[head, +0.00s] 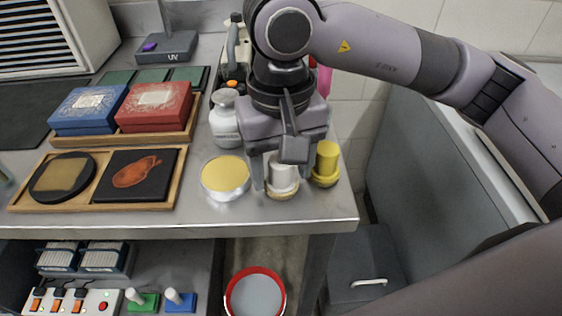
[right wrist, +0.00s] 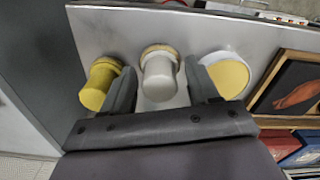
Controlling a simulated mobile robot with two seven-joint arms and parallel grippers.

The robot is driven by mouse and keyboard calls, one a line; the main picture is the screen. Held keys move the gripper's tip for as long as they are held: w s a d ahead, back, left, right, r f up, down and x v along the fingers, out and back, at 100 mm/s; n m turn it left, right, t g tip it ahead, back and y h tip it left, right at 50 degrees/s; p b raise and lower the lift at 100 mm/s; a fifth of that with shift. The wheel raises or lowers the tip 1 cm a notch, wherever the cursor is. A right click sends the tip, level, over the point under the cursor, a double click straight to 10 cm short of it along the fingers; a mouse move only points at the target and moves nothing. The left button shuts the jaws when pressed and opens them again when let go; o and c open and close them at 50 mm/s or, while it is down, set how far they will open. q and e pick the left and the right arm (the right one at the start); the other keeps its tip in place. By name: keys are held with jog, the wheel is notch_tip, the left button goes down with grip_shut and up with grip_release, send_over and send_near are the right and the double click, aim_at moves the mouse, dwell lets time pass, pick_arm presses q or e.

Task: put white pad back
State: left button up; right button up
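The white pad (head: 283,173), a white cylinder on a tan round base, stands upright near the front right of the metal bench. In the right wrist view the white pad (right wrist: 159,78) is between the fingers of my right gripper (right wrist: 163,88), with narrow gaps at both sides. My right gripper (head: 280,170) points down around it from above and is open. The right arm comes in from the upper right. My left gripper is not in view.
A yellow pad (head: 326,164) stands close right of the gripper. A round yellow-topped dish (head: 226,177) is close left, with a white jar (head: 224,122) behind. A wooden tray (head: 180,190) lies farther left. The bench's front edge (head: 270,227) is near; a red-rimmed bucket (head: 281,291) is below.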

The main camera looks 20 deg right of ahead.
jog(key=shift+r, duration=0.45)
notch_tip(320, 180, up, 12)
jog(key=p, duration=0.1)
jog(key=shift+f, duration=0.25)
